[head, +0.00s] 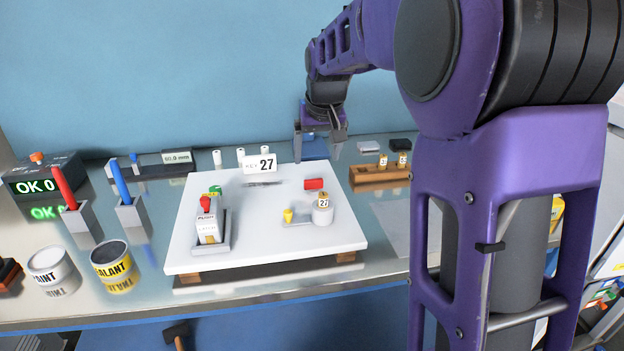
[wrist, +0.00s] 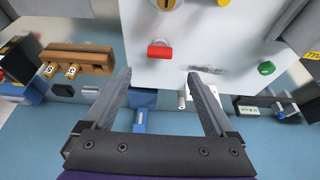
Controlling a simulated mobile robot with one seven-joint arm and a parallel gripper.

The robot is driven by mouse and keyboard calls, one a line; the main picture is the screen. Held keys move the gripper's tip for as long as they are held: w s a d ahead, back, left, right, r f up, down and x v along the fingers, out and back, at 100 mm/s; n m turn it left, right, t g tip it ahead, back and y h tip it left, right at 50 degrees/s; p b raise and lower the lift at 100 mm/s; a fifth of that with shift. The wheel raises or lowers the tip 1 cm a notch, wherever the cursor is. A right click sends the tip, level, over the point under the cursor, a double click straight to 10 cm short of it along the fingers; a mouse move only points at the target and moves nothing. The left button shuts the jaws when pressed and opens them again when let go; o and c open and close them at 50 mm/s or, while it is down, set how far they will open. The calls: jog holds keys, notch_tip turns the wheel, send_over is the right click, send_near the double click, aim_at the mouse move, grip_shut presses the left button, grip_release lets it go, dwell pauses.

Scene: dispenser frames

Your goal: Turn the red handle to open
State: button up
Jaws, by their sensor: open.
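A small red handle (head: 314,184) lies on the right half of a white board (head: 265,225), toward its back edge. In the wrist view the red handle (wrist: 160,51) shows as a short bar on a light base, ahead of and between the fingertips. My gripper (head: 322,147) hangs beyond the back edge of the board, above and behind the handle. In the wrist view my gripper (wrist: 160,73) has its two fingers spread with nothing held between them. The fingers look apart from the handle.
A dispenser with a red knob (head: 205,202) stands at the board's left. A yellow piece marked 27 (head: 323,200) sits on a round grey holder (head: 322,216). A wooden rack (head: 378,175) stands right; cans (head: 115,267) stand left.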

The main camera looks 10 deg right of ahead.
aim_at(313, 180)
jog(key=b+x, duration=0.1)
jog(key=x, duration=0.9)
jog(key=shift+w+r, duration=0.1)
jog(key=shift+c, duration=0.2)
jog(key=c, duration=1.3)
jog(key=shift+c, duration=0.2)
